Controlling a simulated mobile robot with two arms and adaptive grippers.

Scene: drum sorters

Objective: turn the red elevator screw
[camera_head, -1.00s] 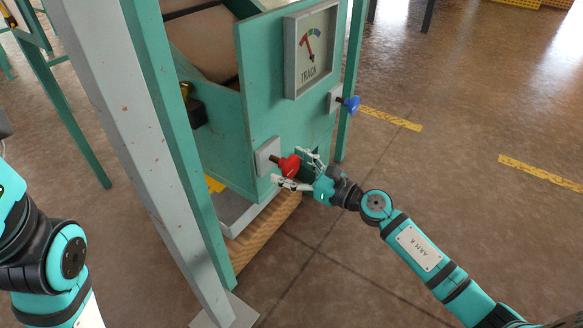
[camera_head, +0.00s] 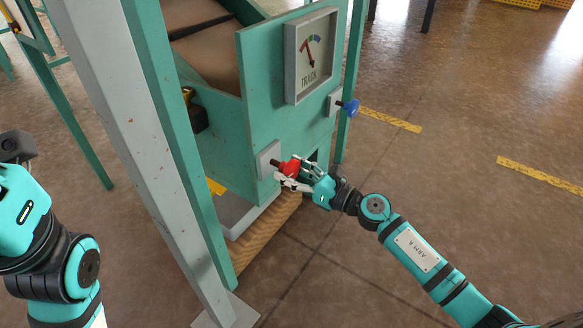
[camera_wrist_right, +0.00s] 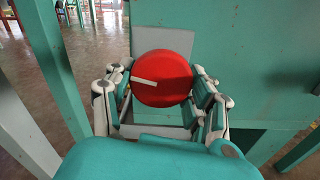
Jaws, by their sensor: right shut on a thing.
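The red elevator screw (camera_head: 291,167) sticks out from a grey plate (camera_head: 267,159) low on the teal machine's front panel. My right gripper (camera_head: 297,178) is shut on its red knob. In the right wrist view the round red knob (camera_wrist_right: 162,78), with a white line mark across its face, sits between the two fingers (camera_wrist_right: 161,100).
A blue knob (camera_head: 350,107) sticks out from the panel's right side. A grey post (camera_head: 135,150) stands between my left arm and the machine. A pale tray (camera_head: 240,213) lies under the machine. The floor at right is clear, with yellow stripes (camera_head: 541,173).

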